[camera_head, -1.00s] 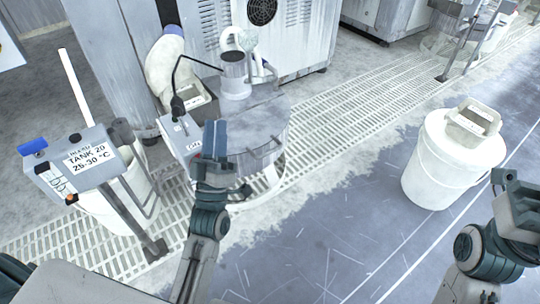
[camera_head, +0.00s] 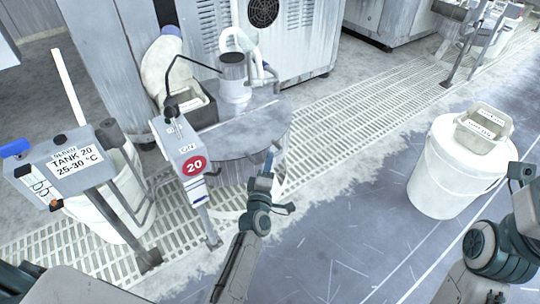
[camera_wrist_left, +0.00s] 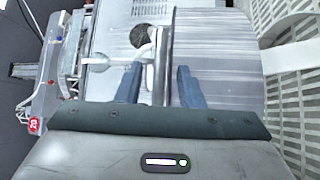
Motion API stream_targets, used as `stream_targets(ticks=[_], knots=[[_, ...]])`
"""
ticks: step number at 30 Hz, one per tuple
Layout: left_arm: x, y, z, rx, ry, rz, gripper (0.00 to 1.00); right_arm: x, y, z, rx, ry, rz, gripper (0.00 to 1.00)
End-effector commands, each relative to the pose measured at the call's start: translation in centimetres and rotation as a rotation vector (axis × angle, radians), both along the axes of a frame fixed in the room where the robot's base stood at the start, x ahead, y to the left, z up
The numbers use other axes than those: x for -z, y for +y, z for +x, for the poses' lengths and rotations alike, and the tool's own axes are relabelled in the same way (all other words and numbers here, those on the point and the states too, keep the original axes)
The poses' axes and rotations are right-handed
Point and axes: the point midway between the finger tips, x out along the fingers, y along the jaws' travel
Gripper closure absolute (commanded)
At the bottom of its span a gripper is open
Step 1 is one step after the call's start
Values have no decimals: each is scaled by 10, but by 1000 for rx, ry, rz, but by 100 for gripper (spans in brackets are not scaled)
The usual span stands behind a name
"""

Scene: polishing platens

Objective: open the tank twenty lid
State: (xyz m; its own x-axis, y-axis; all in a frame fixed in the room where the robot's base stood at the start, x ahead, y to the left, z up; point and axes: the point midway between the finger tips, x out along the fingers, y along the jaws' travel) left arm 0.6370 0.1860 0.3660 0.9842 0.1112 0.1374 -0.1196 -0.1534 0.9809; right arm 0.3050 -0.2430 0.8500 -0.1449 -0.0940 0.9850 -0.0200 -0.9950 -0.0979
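The tank twenty lid (camera_head: 250,132) is a round grey disc, lying flat and closed on its tank in the head view. A post beside it carries a red round "20" label (camera_head: 193,166). My left gripper (camera_head: 269,163) is at the lid's near right edge. In the left wrist view, its two blue fingers (camera_wrist_left: 160,88) are apart, with a thin metal handle bar (camera_wrist_left: 163,50) running between them. I cannot tell whether either finger touches the bar. The brushed lid surface (camera_wrist_left: 220,60) fills the middle right there. My right gripper (camera_head: 522,173) is partly cut off at the right edge.
A control box labelled "TANK 20 25-30 °C" (camera_head: 70,165) stands at the left on a post. The floor between is clear.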

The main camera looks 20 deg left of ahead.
Motion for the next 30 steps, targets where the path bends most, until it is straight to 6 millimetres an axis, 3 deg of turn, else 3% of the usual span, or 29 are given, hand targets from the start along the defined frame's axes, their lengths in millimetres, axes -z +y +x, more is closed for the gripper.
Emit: stream_targets(ticks=[6, 17, 22, 30], knots=[[-3, 3, 25, 0, 0, 1, 66, 4, 1, 0, 3, 15, -9, 64], [-4, 4, 29, -1, -1, 1, 66, 5, 1, 0, 4, 17, -11, 64], [-4, 4, 29, -1, -1, 1, 99, 5, 1, 0, 4, 17, -11, 64], [-5, 4, 29, -1, 1, 0, 100, 3, 1, 0, 3, 17, -11, 64]])
